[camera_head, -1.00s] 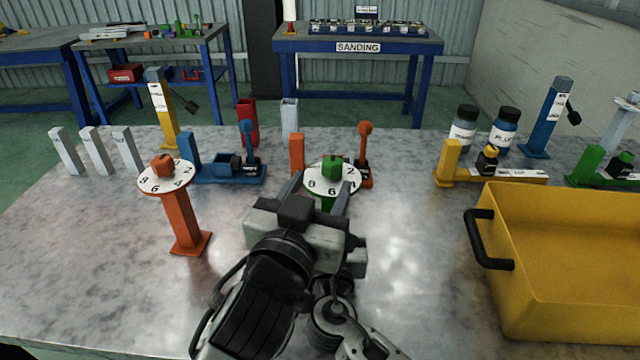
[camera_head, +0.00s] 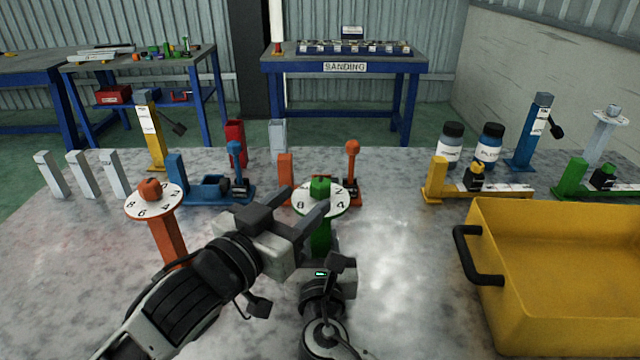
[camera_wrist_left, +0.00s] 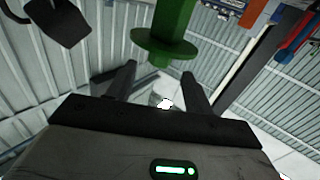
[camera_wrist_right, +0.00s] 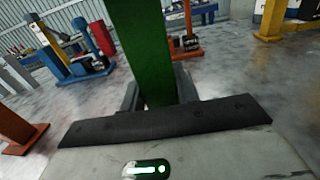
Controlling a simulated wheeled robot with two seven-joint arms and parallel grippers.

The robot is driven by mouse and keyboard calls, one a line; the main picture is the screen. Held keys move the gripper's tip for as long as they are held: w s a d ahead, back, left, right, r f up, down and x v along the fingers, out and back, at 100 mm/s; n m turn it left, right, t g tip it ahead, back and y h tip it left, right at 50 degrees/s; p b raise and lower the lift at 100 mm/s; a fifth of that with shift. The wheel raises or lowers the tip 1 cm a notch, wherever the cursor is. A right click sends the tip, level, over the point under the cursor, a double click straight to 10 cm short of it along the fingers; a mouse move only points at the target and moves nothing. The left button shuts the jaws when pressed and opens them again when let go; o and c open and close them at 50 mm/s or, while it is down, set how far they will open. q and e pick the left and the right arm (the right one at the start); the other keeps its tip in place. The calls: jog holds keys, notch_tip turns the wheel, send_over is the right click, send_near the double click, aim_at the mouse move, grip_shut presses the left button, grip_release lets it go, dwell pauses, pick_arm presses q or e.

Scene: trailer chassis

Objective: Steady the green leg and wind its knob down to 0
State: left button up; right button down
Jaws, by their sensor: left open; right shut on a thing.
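The green leg (camera_head: 321,237) stands upright on the grey table, with a white numbered dial (camera_head: 312,208) and a green knob (camera_head: 319,187) on top. An 8, a 4 and a 2 show; the rest is hidden, and I cannot tell the setting. My right gripper (camera_head: 324,257) is shut on the leg below the dial; the green post (camera_wrist_right: 145,50) rises between its fingers in the right wrist view. My left gripper (camera_head: 304,202) is open beside the knob, its fingers overlapping the dial in the head view. In the left wrist view a green part (camera_wrist_left: 165,28) lies beyond the fingers.
An orange leg (camera_head: 167,238) with its own dial stands left, behind my left arm. A yellow bin (camera_head: 535,290) fills the right front. Blue, orange and yellow fixtures, grey blocks and two bottles (camera_head: 488,148) stand farther back. Table between leg and bin is clear.

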aim_at(315, 191)
pick_arm(q)
jog(key=x, duration=0.6)
jog(key=shift+w, duration=0.1)
jog(key=shift+d, duration=0.1)
jog(key=c, duration=0.9)
